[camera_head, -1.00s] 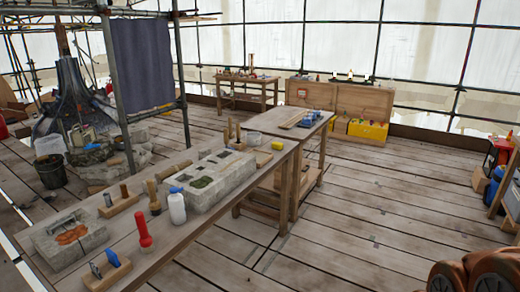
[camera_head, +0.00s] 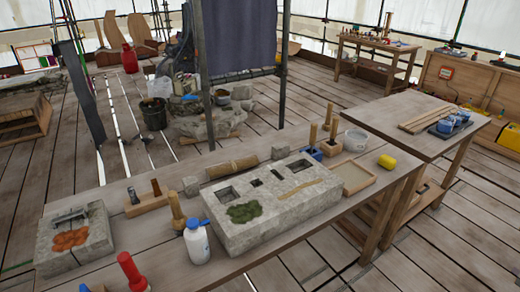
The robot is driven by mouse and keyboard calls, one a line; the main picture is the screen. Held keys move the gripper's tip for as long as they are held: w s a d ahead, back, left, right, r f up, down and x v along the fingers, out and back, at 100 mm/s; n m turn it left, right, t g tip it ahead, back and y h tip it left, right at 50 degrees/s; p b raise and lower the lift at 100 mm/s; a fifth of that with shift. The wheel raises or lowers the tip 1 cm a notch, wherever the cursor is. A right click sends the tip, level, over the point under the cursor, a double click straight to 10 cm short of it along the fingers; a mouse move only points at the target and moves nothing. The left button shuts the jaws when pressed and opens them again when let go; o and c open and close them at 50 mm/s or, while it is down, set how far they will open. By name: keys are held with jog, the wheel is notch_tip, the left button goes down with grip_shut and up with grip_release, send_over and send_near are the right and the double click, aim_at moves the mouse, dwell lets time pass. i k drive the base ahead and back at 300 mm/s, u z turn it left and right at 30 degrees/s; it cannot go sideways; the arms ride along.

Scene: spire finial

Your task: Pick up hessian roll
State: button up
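The hessian roll appears to be the tan-brown cylinder (camera_head: 232,167) lying on its side on the near workbench (camera_head: 300,238). It lies behind the long grey stone block (camera_head: 268,213), close to the block's far left corner. The roll's upper side is in plain view. My gripper is not in view.
A scaffold pole with dark curtain (camera_head: 238,70) rises behind the bench. Planked floor shows right.

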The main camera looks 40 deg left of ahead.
aim_at(232, 167)
jog(key=i, duration=2.35)
jog(key=u, duration=3.85)
jog(key=i, duration=0.5)
